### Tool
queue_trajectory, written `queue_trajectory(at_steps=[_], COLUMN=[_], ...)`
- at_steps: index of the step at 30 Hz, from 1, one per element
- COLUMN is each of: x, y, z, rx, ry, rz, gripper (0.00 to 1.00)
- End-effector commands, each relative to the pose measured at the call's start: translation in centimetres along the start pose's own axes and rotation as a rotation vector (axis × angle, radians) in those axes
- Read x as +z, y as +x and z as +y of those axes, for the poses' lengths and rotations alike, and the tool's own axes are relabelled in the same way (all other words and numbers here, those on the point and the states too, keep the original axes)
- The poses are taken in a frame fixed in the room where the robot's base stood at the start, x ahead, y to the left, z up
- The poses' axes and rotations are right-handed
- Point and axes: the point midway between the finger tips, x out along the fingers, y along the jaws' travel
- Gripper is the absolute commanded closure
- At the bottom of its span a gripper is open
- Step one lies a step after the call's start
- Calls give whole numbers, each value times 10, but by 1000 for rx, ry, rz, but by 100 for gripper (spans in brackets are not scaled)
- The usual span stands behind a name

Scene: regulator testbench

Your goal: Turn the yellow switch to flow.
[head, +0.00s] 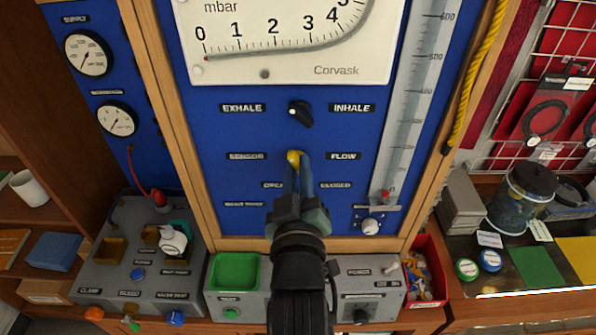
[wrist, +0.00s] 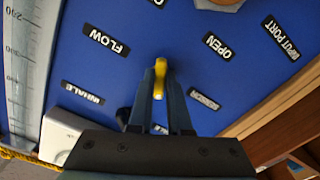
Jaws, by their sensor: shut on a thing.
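The yellow switch (head: 293,157) is on the blue panel, between a left label (head: 247,156) that looks like SENSOR and the FLOW label (head: 343,156) on the right. My gripper (head: 298,168) reaches up to it from below and hides part of it in the head view. In the wrist view the yellow switch (wrist: 160,76) sits between the two fingertips (wrist: 160,90), which are shut on it. FLOW (wrist: 105,40) is to its left there and the other label (wrist: 204,99) to its right. Its long side runs nearly upright in the wrist view; its pointing end is unclear.
A black knob (head: 300,113) between EXHALE and INHALE is just above the switch. A flow tube (head: 405,110) with a white knob (head: 370,226) is to the right. A green tray (head: 235,271) and grey boxes stand below the panel.

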Motion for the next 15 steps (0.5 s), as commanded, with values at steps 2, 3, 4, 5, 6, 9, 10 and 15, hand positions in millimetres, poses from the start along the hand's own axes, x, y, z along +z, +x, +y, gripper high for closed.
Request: queue_trajectory(at_steps=[2,3,4,5,6,9,10,15], x=[1,1,1,1,1,1,1,1], y=[0,0,0,0,0,0,0,0], z=[-1,-1,-1,-1,-1,-1,-1,-1], rx=[1,0,0,0,0,0,0,0], ry=[74,112,141,169,207,302,331,492], rz=[0,0,0,0,0,0,0,0], gripper=[100,100,100,100,100,100,100,100])
